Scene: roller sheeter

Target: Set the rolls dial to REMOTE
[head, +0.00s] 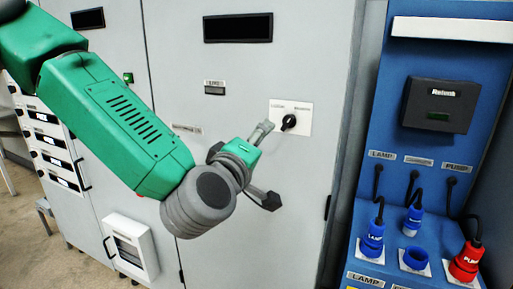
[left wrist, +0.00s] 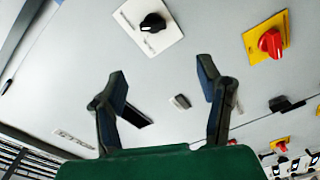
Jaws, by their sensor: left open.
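The rolls dial, a black rotary knob (head: 289,122), sits on a white plate (head: 302,108) on the grey cabinet. Small labels stand at the plate's upper left and upper right, too blurred to read surely. The dial also shows in the left wrist view (left wrist: 152,23), beyond the fingertips at the top. Which label it points at I cannot tell. My left gripper (head: 266,165) is open and empty, just left of and below the dial in the head view. Its spread fingers (left wrist: 161,78) show in the left wrist view, apart from the dial. My right gripper is not in view.
A red knob on a yellow plate (left wrist: 283,30) is near the dial in the left wrist view. A blue panel (head: 395,150) with blue and red plugs stands at the right. A cabinet handle (head: 327,207) lies below the dial. The cabinet face around the dial is mostly flat.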

